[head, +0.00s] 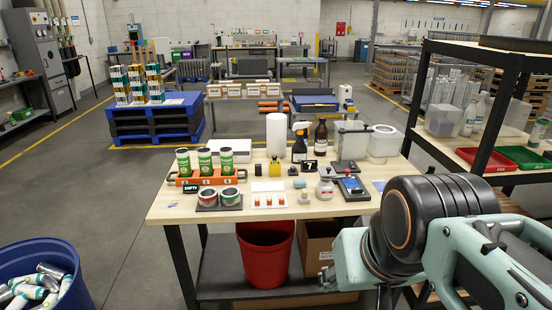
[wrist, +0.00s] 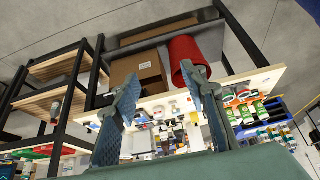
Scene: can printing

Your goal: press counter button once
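A small black counter showing "7" (head: 309,166) sits on the wooden table (head: 160,211), in front of the dark bottles. Its button is too small to make out. Between and beyond the fingers the tabletop items show small and tilted; I cannot pick out the counter there. In the head view my arm is at the right front, off the table's right corner, and the fingers cannot be seen.
Green cans (head: 204,161) stand in an orange holder at the table's left. A tablet-like device (head: 352,187), a spray bottle (head: 300,143) and a brown bottle (head: 321,139) crowd the right. A red bin (head: 266,257) is below. A dark shelf (head: 496,113) stands right.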

